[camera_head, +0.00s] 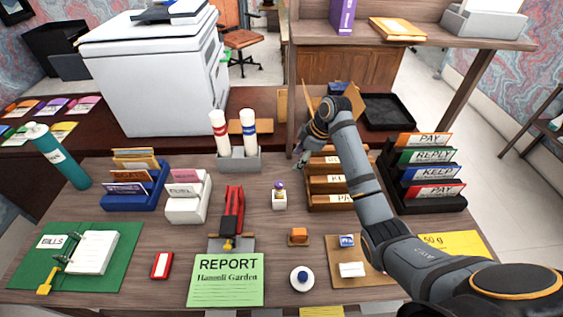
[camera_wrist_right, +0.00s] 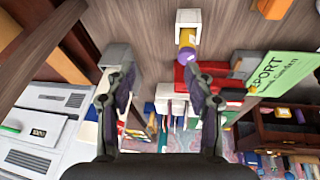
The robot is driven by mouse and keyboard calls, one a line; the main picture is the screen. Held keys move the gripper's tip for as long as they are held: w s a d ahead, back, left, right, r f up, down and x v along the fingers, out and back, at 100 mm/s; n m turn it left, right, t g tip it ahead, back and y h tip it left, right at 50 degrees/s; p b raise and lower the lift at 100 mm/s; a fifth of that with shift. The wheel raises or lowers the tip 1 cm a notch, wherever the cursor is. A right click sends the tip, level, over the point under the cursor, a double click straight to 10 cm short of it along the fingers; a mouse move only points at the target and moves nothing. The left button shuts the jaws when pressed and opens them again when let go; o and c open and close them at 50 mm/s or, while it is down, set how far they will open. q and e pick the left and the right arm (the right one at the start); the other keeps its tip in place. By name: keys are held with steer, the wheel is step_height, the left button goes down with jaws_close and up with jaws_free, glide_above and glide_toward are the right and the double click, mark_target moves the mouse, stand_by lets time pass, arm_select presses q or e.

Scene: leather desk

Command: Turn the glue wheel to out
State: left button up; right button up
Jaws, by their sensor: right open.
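A small glue stick (camera_head: 279,188) with a purple top stands in a whitish block (camera_head: 280,202) in the middle of the desk. In the right wrist view the glue stick (camera_wrist_right: 187,40) shows a yellow body and a purple end, beside a pale block (camera_wrist_right: 188,17). I cannot make out which way its wheel is set. My right gripper (camera_head: 301,154) is above and behind the glue stick, apart from it. In the right wrist view its two fingers (camera_wrist_right: 163,100) are spread with nothing between them. My left gripper is in neither view.
A red stapler-like tool (camera_head: 234,208) lies left of the glue stick. A grey holder (camera_head: 240,161) with two tubes stands behind. Wooden trays (camera_head: 328,187) stand close on the right. An orange block (camera_head: 299,235) sits in front; bare desk surrounds the glue block.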

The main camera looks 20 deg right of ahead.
mark_target(280, 183)
steer(key=shift+n+g+y, duration=0.3)
steer(key=shift+g+y, duration=0.2)
steer(key=shift+g, duration=0.3)
steer(key=a+f, duration=0.2)
steer(key=s+a+f+p, duration=0.1)
steer(key=a+f, duration=0.2)
steer(key=f, duration=0.2)
steer(key=shift+s+a+p, duration=0.15)
steer(key=shift+a+p, duration=0.25)
steer(key=shift+a+f, duration=0.15)
steer(key=shift+f, duration=0.35)
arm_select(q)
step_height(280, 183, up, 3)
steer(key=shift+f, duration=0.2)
arm_select(e)
steer(key=shift+c, duration=0.4)
jaws_close()
